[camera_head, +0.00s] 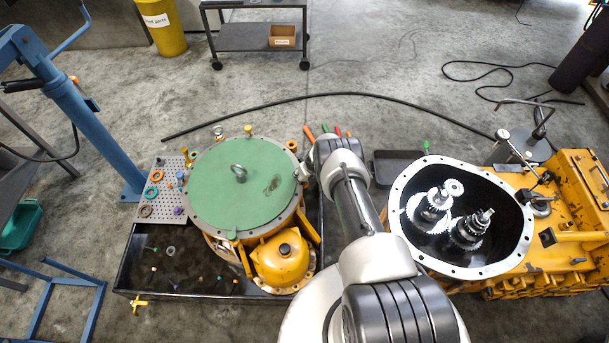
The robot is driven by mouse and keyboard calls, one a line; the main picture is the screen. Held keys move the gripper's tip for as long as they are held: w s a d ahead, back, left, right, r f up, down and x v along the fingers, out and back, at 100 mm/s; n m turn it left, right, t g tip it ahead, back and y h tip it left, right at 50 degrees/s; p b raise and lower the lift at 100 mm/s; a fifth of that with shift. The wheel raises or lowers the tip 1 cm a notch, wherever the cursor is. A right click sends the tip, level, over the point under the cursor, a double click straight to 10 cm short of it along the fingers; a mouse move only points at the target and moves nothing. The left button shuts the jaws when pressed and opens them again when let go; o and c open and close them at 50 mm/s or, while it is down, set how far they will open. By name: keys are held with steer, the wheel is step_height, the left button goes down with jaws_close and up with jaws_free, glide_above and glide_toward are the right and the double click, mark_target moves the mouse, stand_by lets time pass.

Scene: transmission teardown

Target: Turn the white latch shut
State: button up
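I cannot make out a white latch for certain. A small pale piece (303,171) shows at the right edge of the round green cover (240,185), close beside my wrist. I cannot tell whether it is the latch or part of my gripper. The green cover has a lifting eye at its middle and sits on a yellow housing (282,262). My arm reaches up from the bottom, and its end is just right of the cover. My wrist hides my gripper's fingertips and what lies under them.
The housing stands in a dark tray (200,288) with small loose parts. A perforated board (160,192) with rings is at left. An open yellow gearbox (548,255) with gears is at right. A black bin (398,165) and several coloured handles are behind my wrist. A black hose (300,97) crosses the floor.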

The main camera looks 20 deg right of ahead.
steer(key=c, duration=0.9)
steer(key=shift+o, duration=0.2)
steer(key=shift+n+g+y, duration=0.3)
steer(key=shift+n+y, duration=0.3)
steer(key=shift+n, duration=0.9)
steer(key=o, duration=1.1)
steer(key=shift+c, duration=0.2)
steer(key=shift+s+d+r, duration=0.15)
steer(key=shift+d+r, duration=0.05)
steer(key=shift+r, duration=0.5)
steer(key=v, duration=1)
steer(key=shift+s+r, duration=0.15)
steer(key=shift+s, duration=0.1)
